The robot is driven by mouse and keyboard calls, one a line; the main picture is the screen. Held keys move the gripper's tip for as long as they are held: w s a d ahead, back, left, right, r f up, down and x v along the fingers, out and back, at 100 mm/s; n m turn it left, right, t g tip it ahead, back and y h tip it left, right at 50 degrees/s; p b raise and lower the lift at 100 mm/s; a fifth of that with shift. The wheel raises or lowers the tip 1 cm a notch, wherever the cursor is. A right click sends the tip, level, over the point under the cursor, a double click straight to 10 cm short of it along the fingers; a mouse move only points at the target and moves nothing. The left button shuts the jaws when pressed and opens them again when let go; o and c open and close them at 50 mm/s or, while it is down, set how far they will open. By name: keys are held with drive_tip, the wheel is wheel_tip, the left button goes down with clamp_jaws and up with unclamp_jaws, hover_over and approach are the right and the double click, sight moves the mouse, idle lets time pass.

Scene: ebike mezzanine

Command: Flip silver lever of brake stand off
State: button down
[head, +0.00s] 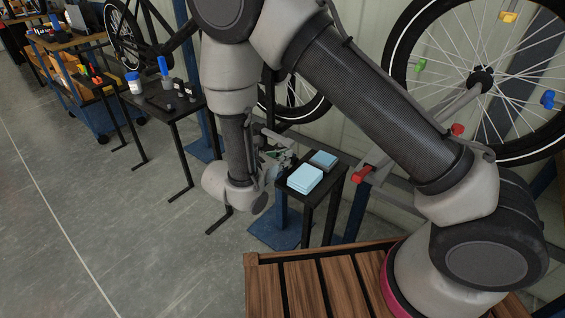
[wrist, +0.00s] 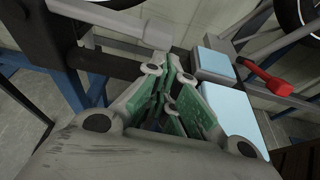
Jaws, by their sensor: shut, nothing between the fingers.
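My gripper (wrist: 172,78) is shut and empty, its green-padded fingers pressed together; it also shows in the head view (head: 279,160), small and partly behind my arm. In the wrist view a flat silver-grey bar (wrist: 112,20), which looks like the silver lever, lies just beyond and left of the fingertips. I cannot tell whether the fingers touch it. It joins a dark stand part (wrist: 42,40) at upper left. A blue stand base (head: 274,232) shows on the floor in the head view. The lever is not clear there, hidden around my gripper and arm.
A small black table (head: 311,196) with light-blue blocks (head: 305,178) stands right of my gripper. A red-ended handle (head: 362,174) sticks out farther right, with a bicycle wheel (head: 482,76) above. A black table (head: 166,110) with bottles stands left. Open floor (head: 110,230) lies at left.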

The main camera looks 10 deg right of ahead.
sight(292, 143)
wheel_tip(292, 143, up, 3)
drive_tip(key=shift+s+d+n+g+h, duration=0.1)
drive_tip(key=shift+n+g+h, duration=0.25)
drive_tip(key=shift+n, duration=0.45)
drive_tip(key=shift+r, duration=0.15)
drive_tip(key=shift+r, duration=0.8)
